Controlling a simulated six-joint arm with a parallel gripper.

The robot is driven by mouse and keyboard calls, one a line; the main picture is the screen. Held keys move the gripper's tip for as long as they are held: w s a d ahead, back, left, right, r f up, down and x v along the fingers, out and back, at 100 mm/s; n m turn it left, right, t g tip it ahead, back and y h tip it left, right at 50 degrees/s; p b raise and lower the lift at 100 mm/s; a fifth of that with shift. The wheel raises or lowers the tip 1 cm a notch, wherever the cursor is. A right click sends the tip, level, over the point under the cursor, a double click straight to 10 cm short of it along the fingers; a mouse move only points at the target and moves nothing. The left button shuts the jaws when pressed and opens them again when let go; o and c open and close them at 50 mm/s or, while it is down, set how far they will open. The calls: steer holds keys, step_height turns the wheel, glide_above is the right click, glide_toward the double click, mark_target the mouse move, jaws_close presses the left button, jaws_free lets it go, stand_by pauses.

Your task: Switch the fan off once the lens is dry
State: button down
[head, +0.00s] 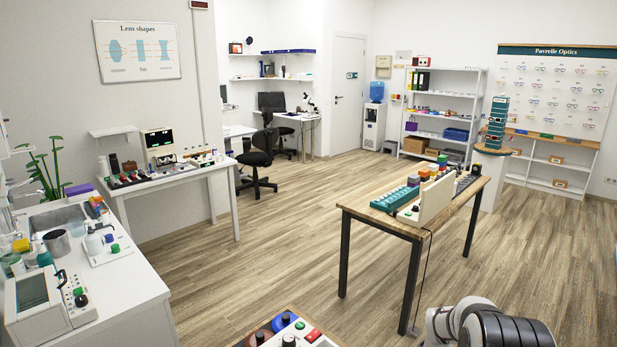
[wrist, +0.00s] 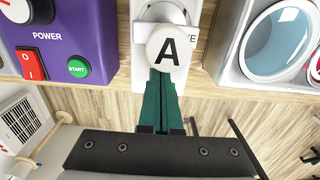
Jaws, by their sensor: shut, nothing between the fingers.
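No fan can be made out in either view. In the wrist view a round, pale teal lens (wrist: 277,40) with a light rim sits in a grey tray (wrist: 228,68) at the upper right; whether it is wet or dry cannot be told. A purple unit (wrist: 95,22) at the upper left has a red rocker switch (wrist: 31,65), a green START button (wrist: 78,68), a black knob and the word POWER. My gripper (wrist: 163,74) has its green fingers shut and empty, right at a white round cap marked A (wrist: 168,47), partly overlapping its lower edge; contact cannot be told.
A white sink counter (head: 130,272) lies left. Floor between is clear.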

steer(key=shift+f, duration=0.35)
steer(key=shift+r, duration=0.1)
step_height(320, 180, up, 7)
stand_by(0.6)
